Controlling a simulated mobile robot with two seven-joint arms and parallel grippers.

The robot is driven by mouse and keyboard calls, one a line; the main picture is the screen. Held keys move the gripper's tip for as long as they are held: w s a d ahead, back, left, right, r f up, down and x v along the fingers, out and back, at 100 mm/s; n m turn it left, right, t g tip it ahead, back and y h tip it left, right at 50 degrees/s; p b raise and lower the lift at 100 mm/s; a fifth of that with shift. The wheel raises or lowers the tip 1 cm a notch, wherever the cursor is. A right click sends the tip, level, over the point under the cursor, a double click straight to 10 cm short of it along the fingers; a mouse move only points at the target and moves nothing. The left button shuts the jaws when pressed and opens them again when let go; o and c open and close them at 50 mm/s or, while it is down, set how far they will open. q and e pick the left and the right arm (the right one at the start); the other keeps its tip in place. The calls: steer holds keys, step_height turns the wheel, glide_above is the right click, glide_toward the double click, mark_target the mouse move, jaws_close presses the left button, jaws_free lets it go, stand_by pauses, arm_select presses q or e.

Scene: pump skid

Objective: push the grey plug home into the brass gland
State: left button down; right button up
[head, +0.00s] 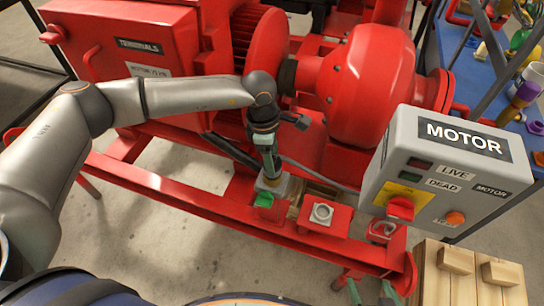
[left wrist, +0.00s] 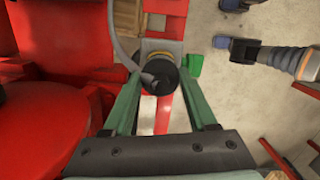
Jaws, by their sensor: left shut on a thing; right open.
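My left gripper (head: 267,158) points down at the skid's front rail. It is shut on the grey plug, which shows end-on between the green fingers in the left wrist view (left wrist: 160,78). A grey cable curves away from the plug. A crescent of the brass gland (left wrist: 160,51) shows beyond the plug, on a small grey block (head: 270,185). The fingers and plug hide most of the gland, and I cannot tell how deep the plug sits. My right gripper (head: 371,291) is open and empty at the bottom of the head view.
A green part (head: 264,200) sits beside the gland block. The grey MOTOR box (head: 440,165), wooden crate (head: 470,280) and red pump (head: 365,85) are nearby.

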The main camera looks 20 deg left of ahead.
arm_select(q)
steer(key=shift+f+b, duration=0.45)
steer(key=shift+f, duration=0.1)
steer(key=shift+c, duration=0.6)
jaws_free()
steer(key=shift+r, duration=0.1)
step_height(320, 180, up, 12)
steer(key=a+b, duration=0.1)
steer(key=shift+s+a+r, duration=0.15)
steer(key=shift+a, duration=0.1)
